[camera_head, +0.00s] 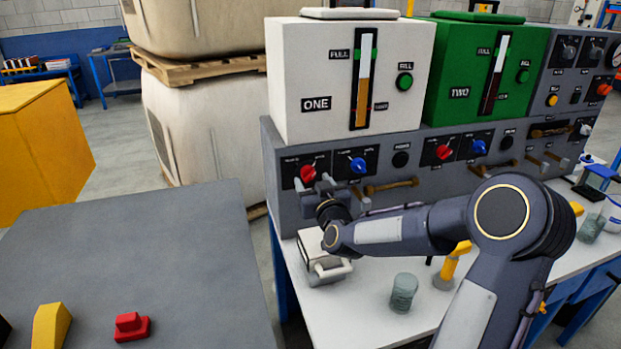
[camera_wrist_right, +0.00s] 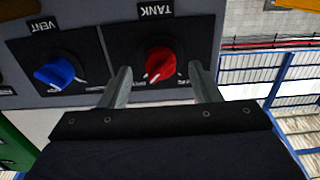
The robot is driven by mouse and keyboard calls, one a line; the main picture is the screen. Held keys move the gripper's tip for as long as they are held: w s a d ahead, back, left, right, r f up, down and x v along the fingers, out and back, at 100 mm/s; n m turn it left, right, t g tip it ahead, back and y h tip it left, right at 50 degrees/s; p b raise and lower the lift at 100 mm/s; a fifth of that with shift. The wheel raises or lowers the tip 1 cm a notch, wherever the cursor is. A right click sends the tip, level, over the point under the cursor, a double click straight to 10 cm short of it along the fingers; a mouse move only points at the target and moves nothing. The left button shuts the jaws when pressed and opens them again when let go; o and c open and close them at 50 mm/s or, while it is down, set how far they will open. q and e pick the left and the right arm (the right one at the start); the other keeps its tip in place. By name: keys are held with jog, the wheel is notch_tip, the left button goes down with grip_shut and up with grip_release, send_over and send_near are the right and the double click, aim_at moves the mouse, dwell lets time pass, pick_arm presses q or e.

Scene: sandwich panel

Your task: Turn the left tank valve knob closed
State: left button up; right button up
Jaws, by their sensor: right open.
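The left tank valve knob is red (camera_head: 308,173) and sits on the grey panel below the white tank marked ONE (camera_head: 290,80). In the right wrist view the red knob (camera_wrist_right: 161,62) is on a black plate labelled TANK, shown upside down. My right gripper (camera_head: 318,188) is just in front of this knob. In the wrist view my right gripper (camera_wrist_right: 160,68) is open, with one finger on each side of the knob and visible gaps between. Whether the fingertips reach past the knob's face is hard to tell. My left gripper is in neither view.
A blue VENT knob (camera_head: 358,165) is beside the red one. A second red knob (camera_head: 444,152) is under the green tank (camera_head: 480,75). A white box with a handle (camera_head: 322,262) and a grey-green jar (camera_head: 403,292) stand on the white bench below my right arm.

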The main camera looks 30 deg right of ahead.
aim_at(309, 174)
jog(key=shift+x, duration=1.3)
jog(key=c, duration=1)
